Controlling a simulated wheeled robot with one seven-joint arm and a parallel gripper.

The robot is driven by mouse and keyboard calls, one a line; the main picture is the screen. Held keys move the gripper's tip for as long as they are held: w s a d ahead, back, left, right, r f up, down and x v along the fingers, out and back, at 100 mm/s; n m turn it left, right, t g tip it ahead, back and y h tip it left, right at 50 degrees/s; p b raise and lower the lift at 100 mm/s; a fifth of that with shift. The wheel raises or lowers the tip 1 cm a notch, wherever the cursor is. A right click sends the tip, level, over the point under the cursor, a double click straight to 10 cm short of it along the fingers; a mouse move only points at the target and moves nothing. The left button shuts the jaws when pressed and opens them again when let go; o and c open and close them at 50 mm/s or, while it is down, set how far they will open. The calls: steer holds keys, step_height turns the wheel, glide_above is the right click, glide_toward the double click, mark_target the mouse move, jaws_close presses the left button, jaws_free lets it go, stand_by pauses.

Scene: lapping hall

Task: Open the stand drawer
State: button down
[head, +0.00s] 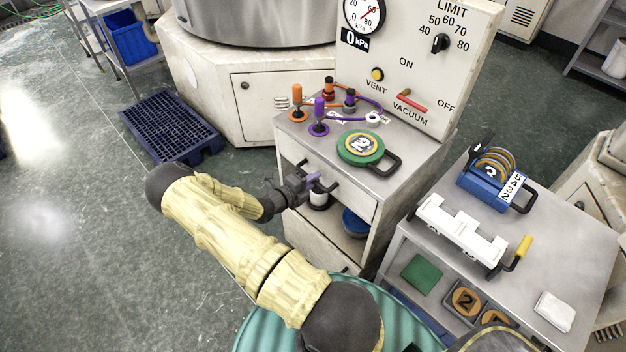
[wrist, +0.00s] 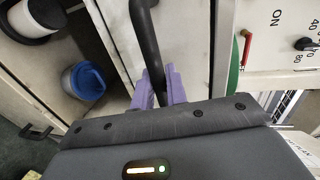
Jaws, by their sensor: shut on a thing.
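The stand (head: 425,160) is a worn white cabinet with a grey top, below the vacuum gauge panel. Its drawer front (head: 352,197) is the upper white panel, above an open shelf, and looks flush with the stand. The black drawer handle (head: 329,189) is a bar, partly hidden by my gripper. My gripper (head: 314,181) reaches it from the left with purple fingertips. In the wrist view the purple fingers (wrist: 160,88) are shut on the dark handle bar (wrist: 146,40), with the drawer front (wrist: 188,45) behind.
A side table (head: 575,235) stands close on the right. Clear floor (head: 90,230) lies left.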

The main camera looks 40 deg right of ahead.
steer(key=f+v, duration=0.2)
steer(key=v, duration=0.8)
steer(key=f+v, duration=0.2)
steer(key=v, duration=0.8)
steer(key=shift+s+a+p, duration=0.2)
steer(key=shift+a+p, duration=0.15)
steer(key=shift+a, duration=0.25)
steer(key=shift+f, duration=0.1)
steer(key=c, duration=1.5)
jaws_free()
steer(key=b+v, duration=0.3)
steer(key=v, duration=1.4)
steer(key=shift+s+a, duration=0.1)
steer(key=shift+a, duration=0.1)
